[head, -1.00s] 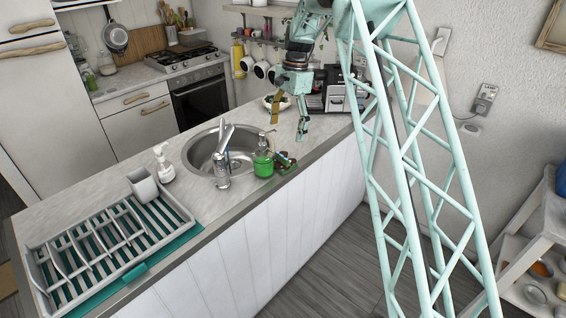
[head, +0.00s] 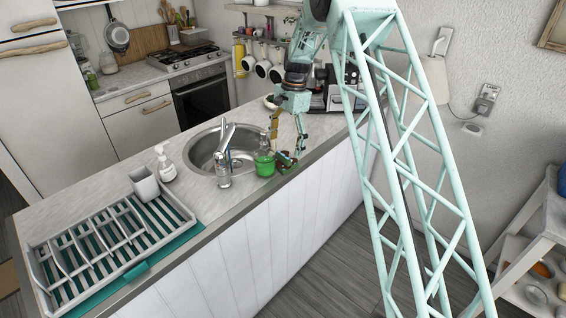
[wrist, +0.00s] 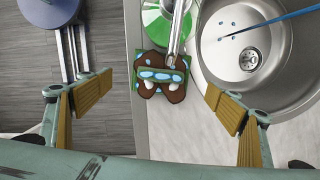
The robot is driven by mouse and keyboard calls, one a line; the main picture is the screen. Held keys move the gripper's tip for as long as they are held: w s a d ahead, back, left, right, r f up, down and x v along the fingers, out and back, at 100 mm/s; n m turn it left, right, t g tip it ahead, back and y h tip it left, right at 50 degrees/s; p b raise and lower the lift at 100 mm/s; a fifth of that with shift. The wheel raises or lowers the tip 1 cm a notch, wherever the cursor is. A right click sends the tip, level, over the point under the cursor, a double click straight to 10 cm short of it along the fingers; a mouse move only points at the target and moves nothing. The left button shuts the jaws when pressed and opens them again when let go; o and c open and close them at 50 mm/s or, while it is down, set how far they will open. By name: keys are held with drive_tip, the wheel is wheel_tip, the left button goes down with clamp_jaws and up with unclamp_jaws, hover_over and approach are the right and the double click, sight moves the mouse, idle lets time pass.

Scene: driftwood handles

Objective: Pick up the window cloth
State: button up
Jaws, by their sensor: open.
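A folded brown and green cloth with light blue spots (wrist: 160,75), which looks like the window cloth, lies on the counter beside the sink. In the head view it is a small dark and green shape (head: 286,161) right of the green bottle, partly hidden by my gripper. My gripper (head: 287,146) is open and empty just above it. In the wrist view the ochre fingers of my gripper (wrist: 159,88) stand apart on the left and right of the cloth, without visible contact.
A green bottle (head: 264,163) stands close left of the cloth, its nozzle reaching over it in the wrist view. The sink (head: 204,148) and tap (head: 223,160) are beside it. The counter edge is near. A dish rack (head: 110,240) stands far left.

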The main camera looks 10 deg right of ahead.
sight(283, 158)
drive_tip(key=shift+a+f, duration=0.1)
drive_tip(key=shift+f, duration=0.55)
drive_tip(key=shift+f, duration=0.1)
drive_tip(key=shift+s+a+f, duration=0.1)
drive_tip(key=shift+a+f, duration=0.1)
drive_tip(key=shift+f, duration=1.05)
drive_tip(key=shift+s+a+f, duration=0.1)
drive_tip(key=shift+a+f, duration=0.1)
drive_tip(key=shift+f, duration=1)
drive_tip(key=c, duration=1)
